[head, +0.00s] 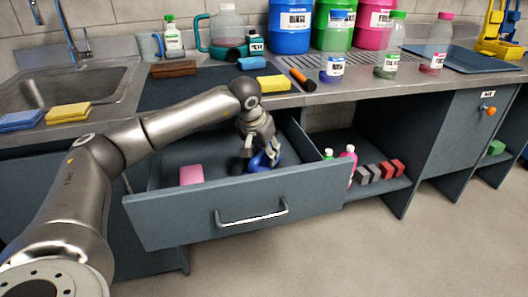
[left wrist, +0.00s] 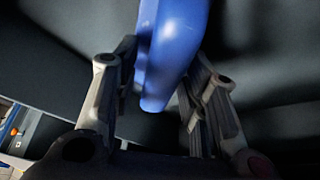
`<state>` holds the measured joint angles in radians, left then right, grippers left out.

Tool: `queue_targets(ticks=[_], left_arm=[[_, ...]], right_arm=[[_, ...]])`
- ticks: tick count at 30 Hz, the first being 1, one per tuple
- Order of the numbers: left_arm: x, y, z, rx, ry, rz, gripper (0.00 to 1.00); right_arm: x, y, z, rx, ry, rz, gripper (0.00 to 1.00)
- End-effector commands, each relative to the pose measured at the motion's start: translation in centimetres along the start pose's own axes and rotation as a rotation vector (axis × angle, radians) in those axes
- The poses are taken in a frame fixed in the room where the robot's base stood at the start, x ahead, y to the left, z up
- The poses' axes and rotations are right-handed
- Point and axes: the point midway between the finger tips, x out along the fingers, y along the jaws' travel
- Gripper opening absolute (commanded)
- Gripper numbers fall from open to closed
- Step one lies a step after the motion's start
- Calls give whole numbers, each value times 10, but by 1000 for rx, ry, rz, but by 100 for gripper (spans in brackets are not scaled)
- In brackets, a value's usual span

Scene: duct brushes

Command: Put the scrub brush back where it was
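A smooth blue object, seemingly the scrub brush (head: 264,161), is low inside the open drawer (head: 235,209) in the head view. My left gripper (head: 257,150) reaches down into the drawer from above and its fingers are around the blue object. In the left wrist view the blue body (left wrist: 172,55) lies between the two fingers of the left gripper (left wrist: 165,75), which seem to press on both its sides. Its bristles are hidden, and I cannot tell whether it touches the drawer floor. My right gripper is not in view.
A pink block (head: 191,175) lies in the drawer's left part. On the counter above are a yellow sponge (head: 273,83), an orange-and-black marker-like tool (head: 302,79) and several bottles. An open shelf (head: 385,185) right of the drawer holds small bottles and blocks. The sink (head: 65,88) is at left.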

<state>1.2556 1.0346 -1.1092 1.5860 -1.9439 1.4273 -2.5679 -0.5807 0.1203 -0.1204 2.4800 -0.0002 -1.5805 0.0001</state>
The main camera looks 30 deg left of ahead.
Motion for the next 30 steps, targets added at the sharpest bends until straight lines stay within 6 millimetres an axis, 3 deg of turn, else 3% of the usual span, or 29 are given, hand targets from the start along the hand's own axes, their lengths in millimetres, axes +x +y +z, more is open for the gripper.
queue_targets(ticks=[11, 14, 24, 30], left_arm=[[-6, 0, -2, 0, 2, 1, 43], [-20, 0, -3, 0, 4, 2, 43], [-92, 0, -3, 0, 4, 1, 43], [-117, 0, -2, 0, 2, 0, 43]], right_arm=[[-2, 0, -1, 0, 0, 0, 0], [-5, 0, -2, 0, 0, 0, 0], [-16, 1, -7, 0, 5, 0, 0], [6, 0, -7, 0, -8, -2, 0]])
